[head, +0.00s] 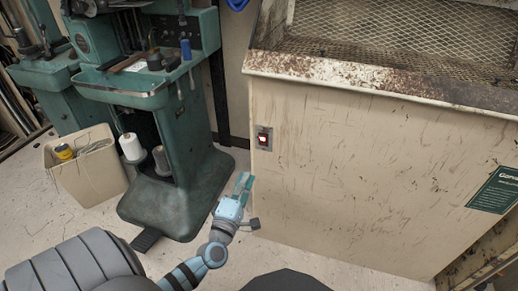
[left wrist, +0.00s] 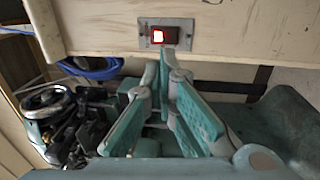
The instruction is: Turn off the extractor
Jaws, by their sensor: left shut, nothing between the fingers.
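The extractor (head: 345,160) is a large worn cream cabinet with a rusty-edged mesh top at the right in the head view. Its switch (head: 263,138) is a small red rocker on a metal plate near the cabinet's left edge. In the left wrist view the left gripper's fingers (left wrist: 165,62) point up toward the panel. My right gripper is not in view.
A green stitching machine (head: 170,190) stands left of the cabinet, with thread spools (head: 131,147) on its base. A cream bin (head: 85,175) is further left. A green sign (head: 497,190) is on the cabinet's right side. Blue cable (left wrist: 92,70) hangs nearby.

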